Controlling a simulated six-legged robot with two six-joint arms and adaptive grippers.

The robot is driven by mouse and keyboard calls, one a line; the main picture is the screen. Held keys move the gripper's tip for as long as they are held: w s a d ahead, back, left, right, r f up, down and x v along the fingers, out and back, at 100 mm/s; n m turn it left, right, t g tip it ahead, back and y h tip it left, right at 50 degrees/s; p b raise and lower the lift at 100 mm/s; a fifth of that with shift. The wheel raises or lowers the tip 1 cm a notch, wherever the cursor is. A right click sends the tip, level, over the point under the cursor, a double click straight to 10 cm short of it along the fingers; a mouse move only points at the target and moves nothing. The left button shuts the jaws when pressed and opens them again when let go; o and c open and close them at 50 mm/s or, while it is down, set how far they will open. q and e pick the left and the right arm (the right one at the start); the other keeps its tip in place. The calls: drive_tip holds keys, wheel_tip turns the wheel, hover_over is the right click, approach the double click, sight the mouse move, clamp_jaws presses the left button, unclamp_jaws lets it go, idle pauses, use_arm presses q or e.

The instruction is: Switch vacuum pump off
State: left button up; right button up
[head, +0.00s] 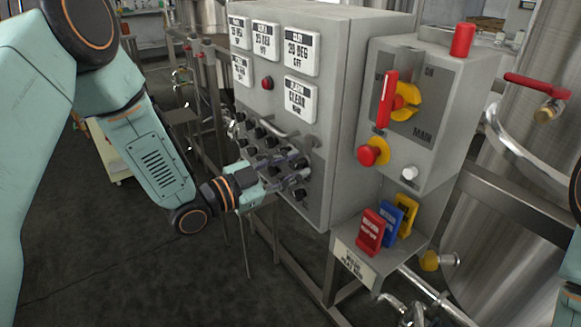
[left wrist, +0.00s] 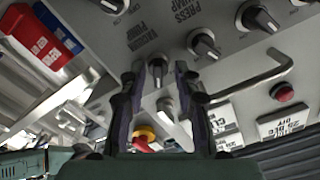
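The control panel carries rows of dark rotary knobs. In the left wrist view, a label that seems to read vacuum pump (left wrist: 146,40) is beside a knob (left wrist: 158,68), which I take as the vacuum pump switch. My left gripper (left wrist: 160,72) is open, with one dark finger on either side of that knob. I cannot tell whether the fingers touch it or which way it is set. In the head view, the left gripper (head: 292,172) is at the lower part of the panel face (head: 318,200) and hides some knobs. My right gripper is not in view.
A bent metal handle (left wrist: 255,75) projects from the panel close to the fingers. A knob labelled press pump (left wrist: 205,45) is near. The main switch box (head: 425,110) with a red lever (head: 387,98) stands at the right, above red, blue and yellow tags (head: 369,232). Metal tanks stand behind.

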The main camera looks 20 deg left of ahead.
use_arm(q)
drive_tip(key=shift+d, duration=0.25)
drive_tip(key=shift+c, duration=0.4)
drive_tip(key=shift+w+d, duration=0.1)
drive_tip(key=shift+c, duration=0.9)
clamp_jaws()
drive_tip(key=n+p, duration=0.1)
drive_tip(key=n, duration=0.4)
drive_tip(key=shift+n+p, duration=0.4)
drive_tip(key=n, duration=0.3)
drive_tip(key=n+p, duration=0.1)
drive_tip(key=n, duration=0.1)
drive_tip(key=shift+a+n, duration=0.2)
drive_tip(key=shift+n, duration=0.2)
drive_tip(key=shift+f+n, duration=0.1)
drive_tip(key=shift+n, duration=0.2)
drive_tip(key=shift+o, duration=1.3)
unclamp_jaws()
